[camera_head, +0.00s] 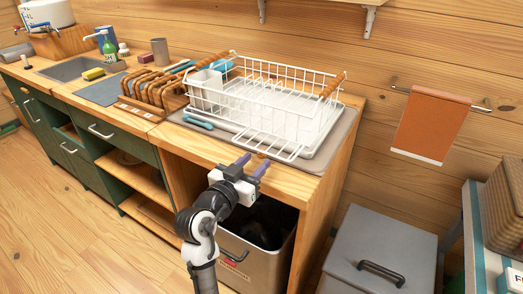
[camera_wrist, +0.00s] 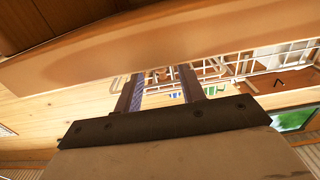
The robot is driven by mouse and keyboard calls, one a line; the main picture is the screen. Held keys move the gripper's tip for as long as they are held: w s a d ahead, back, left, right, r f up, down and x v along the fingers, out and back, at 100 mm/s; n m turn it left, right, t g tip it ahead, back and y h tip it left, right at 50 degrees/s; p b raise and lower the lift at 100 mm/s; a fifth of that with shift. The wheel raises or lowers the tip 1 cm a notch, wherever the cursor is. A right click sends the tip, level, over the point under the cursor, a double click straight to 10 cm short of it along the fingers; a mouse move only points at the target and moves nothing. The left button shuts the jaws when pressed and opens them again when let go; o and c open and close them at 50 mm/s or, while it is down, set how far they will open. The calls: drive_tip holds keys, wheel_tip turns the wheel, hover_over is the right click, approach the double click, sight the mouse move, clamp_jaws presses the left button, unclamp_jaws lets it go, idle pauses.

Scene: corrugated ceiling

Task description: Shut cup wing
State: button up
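The white wire dish rack (camera_head: 300,92) stands on a grey tray on the counter. Its cup wing (camera_head: 272,144), a flat wire flap, is folded out at the front and reaches towards the counter's front edge. My gripper (camera_head: 253,163) is just in front of that edge, close below the wing's outer end. Its two purple fingers are apart with nothing seen held between them. In the wrist view my gripper (camera_wrist: 162,76) shows spread fingers, with white wires beyond the tips. Whether a finger touches the wing cannot be told.
The wooden counter edge (camera_wrist: 200,40) crosses the wrist view close to the fingers. Below the counter is a bin (camera_head: 257,262) in an open bay. A grey lidded box (camera_head: 378,250) stands at right. A wooden plate holder (camera_head: 150,92) is left of the rack.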

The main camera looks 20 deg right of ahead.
sight(261, 155)
drive_tip(key=shift+p+x, duration=0.45)
drive_tip(key=shift+x, duration=1.7)
drive_tip(key=shift+c, duration=0.3)
clamp_jaws()
